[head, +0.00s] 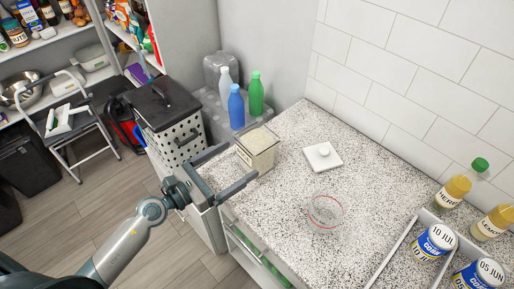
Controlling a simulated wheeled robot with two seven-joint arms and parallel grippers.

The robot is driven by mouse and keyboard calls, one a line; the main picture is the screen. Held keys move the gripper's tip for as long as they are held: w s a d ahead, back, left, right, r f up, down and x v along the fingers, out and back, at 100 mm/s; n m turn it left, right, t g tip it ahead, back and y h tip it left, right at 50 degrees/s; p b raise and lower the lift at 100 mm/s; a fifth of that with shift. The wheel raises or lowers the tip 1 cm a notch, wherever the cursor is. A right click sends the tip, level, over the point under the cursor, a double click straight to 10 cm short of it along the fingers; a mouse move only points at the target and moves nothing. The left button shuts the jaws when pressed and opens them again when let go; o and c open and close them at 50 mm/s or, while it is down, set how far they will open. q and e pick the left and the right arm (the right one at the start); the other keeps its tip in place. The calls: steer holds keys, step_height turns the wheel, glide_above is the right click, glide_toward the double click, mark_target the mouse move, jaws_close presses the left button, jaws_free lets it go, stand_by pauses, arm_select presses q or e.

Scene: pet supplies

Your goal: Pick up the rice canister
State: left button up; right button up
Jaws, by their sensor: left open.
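The rice canister (259,152) is a squarish clear container filled with pale grains. It stands upright and uncovered at the left edge of the speckled counter. My left gripper (242,162) is open just to the left of it, with its two fingers pointing toward the canister. The fingertips are close to its near side; I cannot tell whether they touch it. A white square lid with a round knob (322,156) lies on the counter to the right of the canister. My right gripper is not in view.
A clear measuring bowl with red markings (325,211) sits mid-counter. Blue, white and green bottles (237,106) stand behind the canister. A perforated bin (172,139) is at the left.

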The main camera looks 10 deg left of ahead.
mark_target(269, 141)
arm_select(q)
steer(key=p+x, duration=0.1)
steer(key=x, duration=0.4)
steer(key=shift+w+d+r+p, duration=0.15)
steer(key=shift+w+d+p, duration=0.15)
steer(key=shift+p, duration=0.1)
steer(key=shift+w+d, duration=0.3)
steer(key=shift+w, duration=0.1)
steer(key=shift+w+d+p, duration=0.3)
steer(key=shift+w+p, duration=0.05)
steer(key=shift+p, duration=0.1)
steer(key=p+x, duration=0.1)
steer(key=x, duration=0.2)
steer(key=shift+d+r, duration=0.15)
steer(key=shift+d, duration=0.05)
steer(key=shift+w+d, duration=0.35)
steer(key=shift+w, duration=0.05)
